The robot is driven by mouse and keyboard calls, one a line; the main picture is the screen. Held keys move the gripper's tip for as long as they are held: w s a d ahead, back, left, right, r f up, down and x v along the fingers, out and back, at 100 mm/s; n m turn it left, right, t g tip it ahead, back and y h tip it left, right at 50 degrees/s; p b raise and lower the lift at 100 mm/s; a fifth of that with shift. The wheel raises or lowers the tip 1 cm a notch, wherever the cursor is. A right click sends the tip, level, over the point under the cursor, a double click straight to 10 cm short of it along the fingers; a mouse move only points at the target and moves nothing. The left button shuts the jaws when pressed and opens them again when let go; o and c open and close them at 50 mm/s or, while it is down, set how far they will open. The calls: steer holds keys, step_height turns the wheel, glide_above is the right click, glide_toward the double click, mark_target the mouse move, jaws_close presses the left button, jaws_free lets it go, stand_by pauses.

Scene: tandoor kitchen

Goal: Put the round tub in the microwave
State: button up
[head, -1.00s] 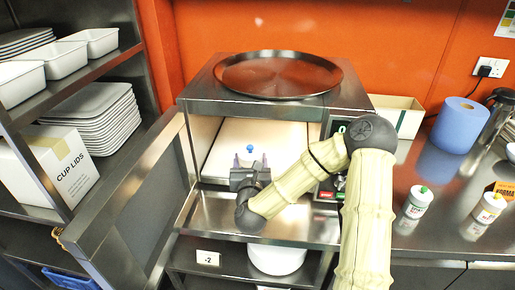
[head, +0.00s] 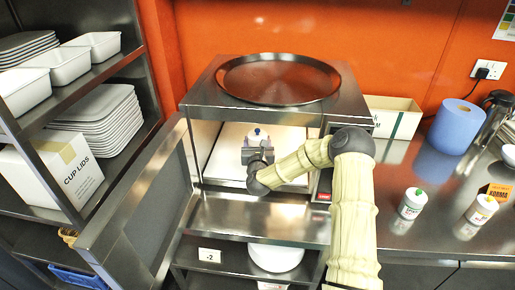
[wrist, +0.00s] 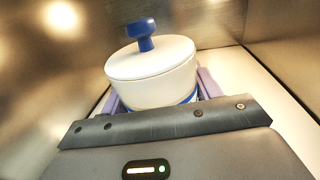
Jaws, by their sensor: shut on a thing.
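The round tub is white with a white lid, a blue knob and a blue band near its base. In the wrist view the tub (wrist: 152,68) stands between the two purple fingers of my gripper (wrist: 158,92), which is shut on it. In the head view the tub (head: 257,133) shows above my gripper (head: 257,142), inside the open steel microwave (head: 345,101). Its pale floor (head: 224,164) is around and below the tub. I cannot tell whether the tub's base touches that floor. The microwave door (head: 140,205) stands wide open at the left.
A round steel tray (head: 280,80) lies on top of the microwave. Shelves with white dishes (head: 100,110) and a cup lids box (head: 60,170) stand at the left. A blue roll (head: 455,126) and two small bottles (head: 412,203) are on the right counter.

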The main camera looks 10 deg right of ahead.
step_height(320, 180, down, 3)
steer(key=shift+f+p, duration=0.1)
steer(key=shift+p, duration=0.4)
steer(key=shift+w+f+p, duration=0.1)
steer(key=shift+w+p, duration=0.05)
steer(key=shift+p, duration=0.15)
steer(key=shift+d+f, duration=0.1)
steer(key=shift+f, duration=0.15)
steer(key=o, duration=1.2)
steer(key=shift+b, duration=0.3)
steer(key=shift+c, duration=0.2)
